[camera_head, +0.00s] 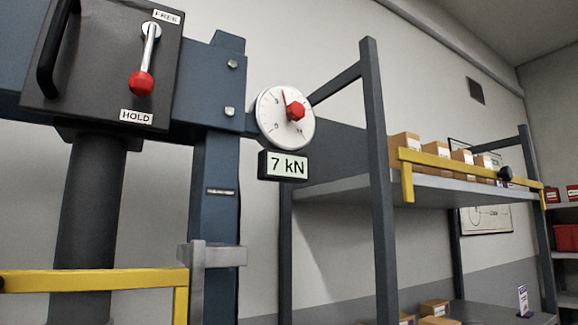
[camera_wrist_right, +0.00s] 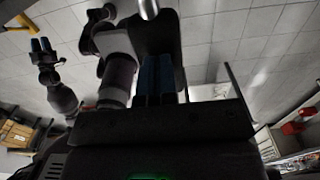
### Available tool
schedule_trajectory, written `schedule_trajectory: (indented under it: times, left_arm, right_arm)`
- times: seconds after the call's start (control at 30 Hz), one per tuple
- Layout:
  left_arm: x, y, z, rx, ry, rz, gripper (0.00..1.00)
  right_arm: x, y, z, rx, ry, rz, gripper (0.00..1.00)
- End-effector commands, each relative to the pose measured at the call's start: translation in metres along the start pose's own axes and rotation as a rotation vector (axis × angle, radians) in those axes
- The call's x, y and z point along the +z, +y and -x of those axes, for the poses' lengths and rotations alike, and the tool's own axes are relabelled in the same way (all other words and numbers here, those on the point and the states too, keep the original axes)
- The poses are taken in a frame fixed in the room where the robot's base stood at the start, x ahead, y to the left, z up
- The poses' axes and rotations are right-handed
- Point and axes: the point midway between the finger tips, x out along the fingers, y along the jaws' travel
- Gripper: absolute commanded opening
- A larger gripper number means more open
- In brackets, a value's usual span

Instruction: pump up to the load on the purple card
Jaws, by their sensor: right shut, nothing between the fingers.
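The blue press frame (camera_head: 213,150) stands at the left in the head view. Its dark box carries a lever with a red knob (camera_head: 141,84); the lever hangs down toward the HOLD label (camera_head: 136,116), away from FREE. A round gauge (camera_head: 284,117) with a red centre sits above a display (camera_head: 284,166) reading 7 kN. A small white and purple card (camera_head: 523,300) stands at lower right, its text too small to read. In the wrist view my right gripper (camera_wrist_right: 158,62) is shut and empty. My left gripper (camera_wrist_right: 41,45) shows there at upper left; its opening is unclear. No pump handle is identifiable.
A grey shelf unit (camera_head: 374,180) with several cardboard boxes (camera_head: 404,145) stands right of the press. Yellow bars (camera_head: 90,280) cross the lower left and the shelf front. A silvery rounded end (camera_wrist_right: 148,9) lies just beyond my right fingertips. Tiled floor shows below.

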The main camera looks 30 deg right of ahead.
Motion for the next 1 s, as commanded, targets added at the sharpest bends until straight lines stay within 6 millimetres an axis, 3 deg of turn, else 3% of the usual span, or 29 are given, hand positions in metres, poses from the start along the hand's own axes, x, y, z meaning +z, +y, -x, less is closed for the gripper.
schedule_trajectory:
  times: [0.6,0.87,1.0]
  left_arm:
    - [0.011,0.001,-0.003,0.001,-0.016,0.000,0.39]
    - [0.010,0.001,-0.003,0.001,-0.015,0.000,0.39]
    - [0.001,0.000,0.000,0.000,-0.002,0.000,0.39]
  right_arm:
    - [0.000,0.000,-0.015,0.001,0.002,0.000,0.00]
    - [0.000,0.000,-0.014,0.000,0.001,0.000,0.00]
    - [0.000,0.000,-0.002,0.000,-0.005,-0.001,0.00]
